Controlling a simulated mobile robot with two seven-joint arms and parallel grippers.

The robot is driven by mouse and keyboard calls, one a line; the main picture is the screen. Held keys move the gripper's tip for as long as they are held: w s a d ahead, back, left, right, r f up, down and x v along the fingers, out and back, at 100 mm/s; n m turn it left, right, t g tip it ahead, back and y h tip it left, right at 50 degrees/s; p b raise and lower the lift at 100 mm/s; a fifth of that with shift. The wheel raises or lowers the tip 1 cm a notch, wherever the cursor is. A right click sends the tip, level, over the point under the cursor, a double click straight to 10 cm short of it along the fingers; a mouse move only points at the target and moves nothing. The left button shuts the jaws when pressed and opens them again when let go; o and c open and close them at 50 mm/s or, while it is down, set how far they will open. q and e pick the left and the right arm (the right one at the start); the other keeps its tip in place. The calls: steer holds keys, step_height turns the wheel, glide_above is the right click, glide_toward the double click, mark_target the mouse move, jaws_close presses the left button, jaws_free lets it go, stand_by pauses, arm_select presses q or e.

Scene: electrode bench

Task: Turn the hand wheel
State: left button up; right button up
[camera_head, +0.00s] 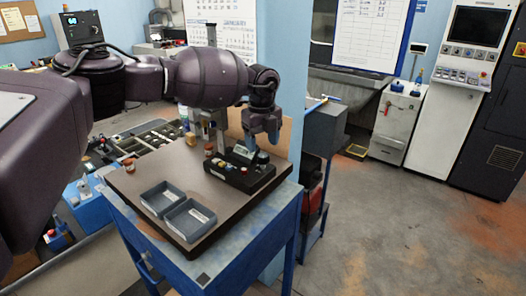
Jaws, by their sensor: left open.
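A black control box (238,178) with a small display (243,153) and colored buttons sits at the back right of the brown board on the blue bench. A small dark round part (263,158) shows at the box's right end, below my left gripper. It may be the hand wheel, but it is too small and partly covered to be sure. My left gripper (262,139) is open and points down just above this part. I cannot tell whether its fingers touch it. My right gripper is not in view.
Two grey trays (146,196) lie at the board's front. Small jars (129,165) stand at its left and back. A post (221,125) rises behind the box. A wall corner (284,60) is close behind my left gripper. The board's front right part is clear.

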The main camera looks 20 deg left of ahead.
mark_target(263, 155)
arm_select(q)
steer(key=shift+f+p, duration=0.35)
steer(key=shift+f, duration=1.8)
steer(key=c, duration=0.9)
steer(key=shift+m+b, duration=0.3)
steer(key=shift+m, duration=0.1)
